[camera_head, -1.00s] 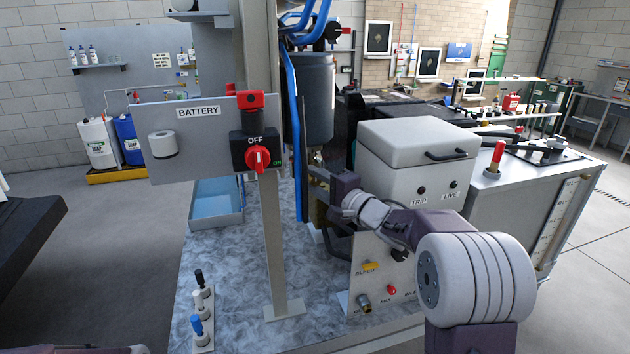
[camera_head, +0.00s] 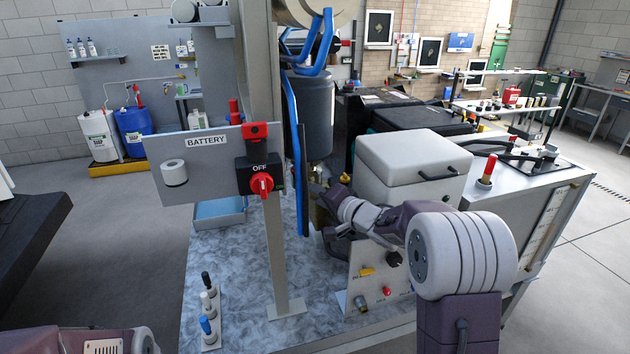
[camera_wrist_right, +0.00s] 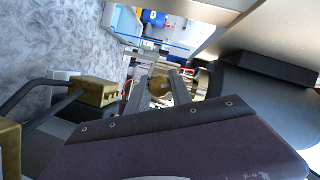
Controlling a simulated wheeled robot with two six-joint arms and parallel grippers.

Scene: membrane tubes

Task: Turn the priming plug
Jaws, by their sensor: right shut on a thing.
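My right gripper (camera_head: 317,188) reaches in from the right, below the dark grey cylinder (camera_head: 309,112). In the right wrist view its two grey fingers (camera_wrist_right: 162,88) stand on either side of a small round brass piece, which looks like the priming plug (camera_wrist_right: 158,87). The fingers are shut on it. In the head view the plug is too small and too covered by the gripper to make out. Its turn angle cannot be told. Part of my left arm shows at the bottom left of the head view, but its gripper is out of view.
A blue pipe (camera_head: 299,160) and a grey post (camera_head: 275,240) stand left of the gripper. The battery panel (camera_head: 205,175) has a red switch (camera_head: 262,184). A white lidded box (camera_head: 410,160) is close on the right. Brass blocks (camera_wrist_right: 97,91) lie near the wrist.

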